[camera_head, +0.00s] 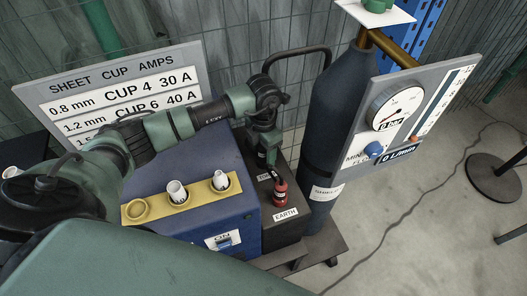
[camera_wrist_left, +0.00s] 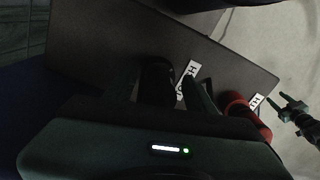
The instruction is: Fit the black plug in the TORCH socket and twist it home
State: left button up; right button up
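My left gripper (camera_head: 268,158) is over the dark box with the TORCH label (camera_head: 264,177). In the left wrist view a dark round thing, seemingly the black plug (camera_wrist_left: 157,82), stands between my two fingers. A gap shows between it and the right finger, so the gripper looks open around it. The TORCH label shows beside it (camera_wrist_left: 189,74). In the head view my gripper hides the plug and socket, so I cannot tell how deep it sits or how it is turned.
A red plug (camera_head: 280,192) stands close by at the EARTH label (camera_head: 286,214). The blue machine (camera_head: 238,238) carries a yellow strip (camera_head: 201,192) with white cups. A gas cylinder (camera_head: 337,125) and gauge panel (camera_head: 440,88) stand to the right.

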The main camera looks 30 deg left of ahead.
pick_arm(q)
jog(key=shift+r+b, duration=0.6)
jog(key=shift+r, duration=3.35)
